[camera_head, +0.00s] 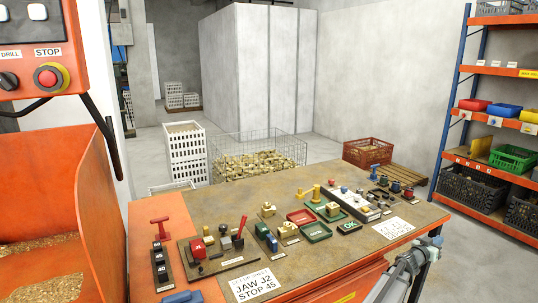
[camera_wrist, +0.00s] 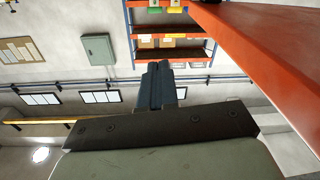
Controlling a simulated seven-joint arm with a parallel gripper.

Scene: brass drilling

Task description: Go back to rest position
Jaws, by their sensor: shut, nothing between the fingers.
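My gripper (camera_wrist: 158,84) shows in the wrist view with its dark fingers together and nothing between them. In that view it points toward a wall and shelving, and no workpiece is near the fingertips. In the head view, part of my grey arm is at the lower right, beside the right front edge of the workbench (camera_head: 345,262). The fingertips are hard to make out there. The gripper appears clear of the parts on the bench.
The bench holds a red-handled fixture (camera_head: 205,247), red tray (camera_head: 300,217), green tray (camera_head: 316,232) and several small brass parts. An orange machine (camera_head: 45,190) with a stop button (camera_head: 47,78) stands left. A wire basket (camera_head: 258,160) is behind. Shelving (camera_head: 487,110) stands right.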

